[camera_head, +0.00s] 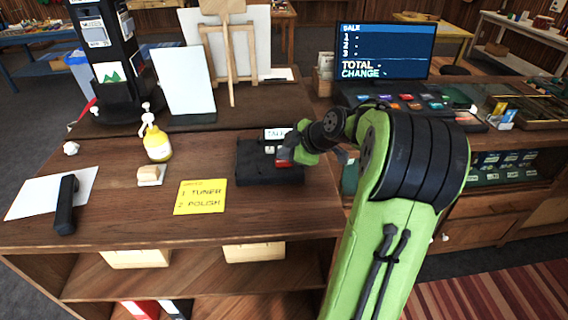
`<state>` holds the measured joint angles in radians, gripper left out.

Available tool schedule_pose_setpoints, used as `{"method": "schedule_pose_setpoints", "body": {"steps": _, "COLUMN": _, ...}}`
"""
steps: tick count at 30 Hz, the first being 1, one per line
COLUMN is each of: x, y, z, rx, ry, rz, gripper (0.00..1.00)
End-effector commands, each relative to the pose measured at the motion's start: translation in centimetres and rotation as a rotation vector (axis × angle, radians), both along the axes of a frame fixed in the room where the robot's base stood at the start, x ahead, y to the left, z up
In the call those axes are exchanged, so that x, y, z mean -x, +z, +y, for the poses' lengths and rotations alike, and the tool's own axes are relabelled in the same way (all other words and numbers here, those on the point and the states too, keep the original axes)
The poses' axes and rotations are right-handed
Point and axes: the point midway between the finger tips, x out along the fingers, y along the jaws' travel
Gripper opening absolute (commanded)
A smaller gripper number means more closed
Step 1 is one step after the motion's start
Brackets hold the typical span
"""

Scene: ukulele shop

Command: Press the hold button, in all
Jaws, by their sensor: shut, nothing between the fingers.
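A black desk phone base (262,176) sits on the wooden counter, right of the yellow note. It has a small lit screen (275,134), and a light key and a red patch show beside my gripper. I cannot read which key is hold. A black handset (66,204) lies off the base at the left, partly on a white sheet. My gripper (297,157), green and black, is shut and empty at the right side of the phone base. It covers part of the keys, and I cannot tell whether its tips touch any.
A yellow note (201,197) listing tuner and polish lies left of the phone. A yellow bottle (157,144) and a small block on a pad (150,175) stand further left. A register monitor (384,52) stands behind right. The counter's front strip is clear.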

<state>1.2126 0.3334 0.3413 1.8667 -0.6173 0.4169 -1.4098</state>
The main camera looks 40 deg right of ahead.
Motion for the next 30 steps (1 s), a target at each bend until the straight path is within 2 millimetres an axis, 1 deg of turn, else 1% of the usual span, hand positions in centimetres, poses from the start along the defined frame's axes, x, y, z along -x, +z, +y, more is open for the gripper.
{"method": "schedule_pose_setpoints", "body": {"steps": 8, "x": 0.0, "y": 0.07, "z": -0.01, "rx": 0.0, "ry": -0.001, "rz": -0.001, "gripper": 0.0}}
{"method": "schedule_pose_setpoints", "body": {"steps": 30, "x": 0.01, "y": -0.72, "z": -0.04, "rx": 0.0, "ry": -0.001, "rz": -0.001, "gripper": 0.0}}
